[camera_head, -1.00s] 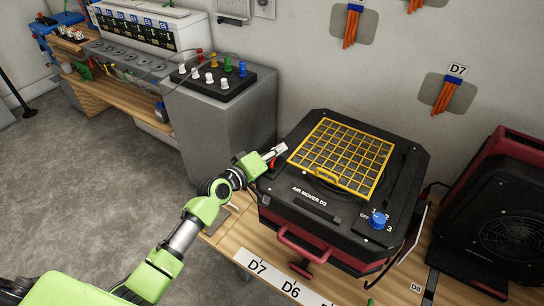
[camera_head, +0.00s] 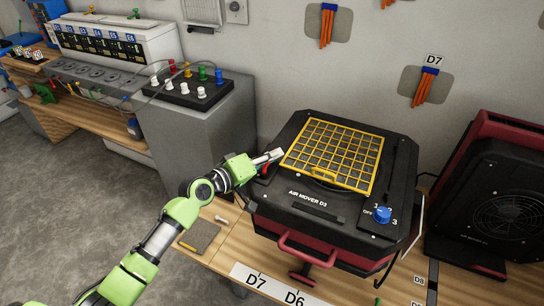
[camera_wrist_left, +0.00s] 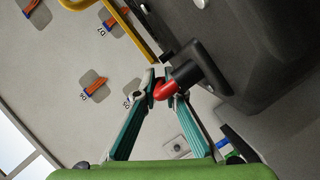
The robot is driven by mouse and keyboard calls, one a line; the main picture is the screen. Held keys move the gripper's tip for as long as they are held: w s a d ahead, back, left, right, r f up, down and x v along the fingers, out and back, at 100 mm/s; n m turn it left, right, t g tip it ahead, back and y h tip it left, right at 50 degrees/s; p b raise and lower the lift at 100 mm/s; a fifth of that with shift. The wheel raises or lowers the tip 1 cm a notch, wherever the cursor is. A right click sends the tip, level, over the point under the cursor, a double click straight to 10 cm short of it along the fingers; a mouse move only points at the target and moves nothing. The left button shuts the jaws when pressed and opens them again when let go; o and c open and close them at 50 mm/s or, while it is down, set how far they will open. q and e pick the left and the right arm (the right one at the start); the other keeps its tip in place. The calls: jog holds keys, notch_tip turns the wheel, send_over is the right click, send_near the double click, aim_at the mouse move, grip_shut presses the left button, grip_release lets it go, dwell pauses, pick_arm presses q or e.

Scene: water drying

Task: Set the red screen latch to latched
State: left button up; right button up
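The air mover D3 (camera_head: 270,212) stands on the wooden bench with a yellow-framed screen (camera_head: 352,185) lying on its top. The red screen latch (camera_head: 265,169) is at the left edge of its lid, largely covered by my left gripper (camera_head: 268,160) in the head view. In the left wrist view the latch (camera_wrist_left: 161,91) is a red tip on a black arm. The fingertips of my left gripper (camera_wrist_left: 160,93) close in from both sides on the red tip, seemingly touching it. My right gripper is not in view.
A blue speed knob (camera_head: 382,214) sits at the lid's front right. A grey cabinet with a black terminal box (camera_head: 190,92) stands close behind my left gripper. A dark red fan unit (camera_head: 490,195) is at right. A small grey pad (camera_head: 200,236) lies on the bench.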

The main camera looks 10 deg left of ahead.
pick_arm(q)
jog(key=shift+d, duration=0.1)
jog(key=shift+s, duration=0.2)
jog(key=v, duration=1.1)
jog(key=shift+s+a+r, duration=0.1)
jog(key=shift+s+a, duration=0.1)
jog(key=shift+a, duration=0.1)
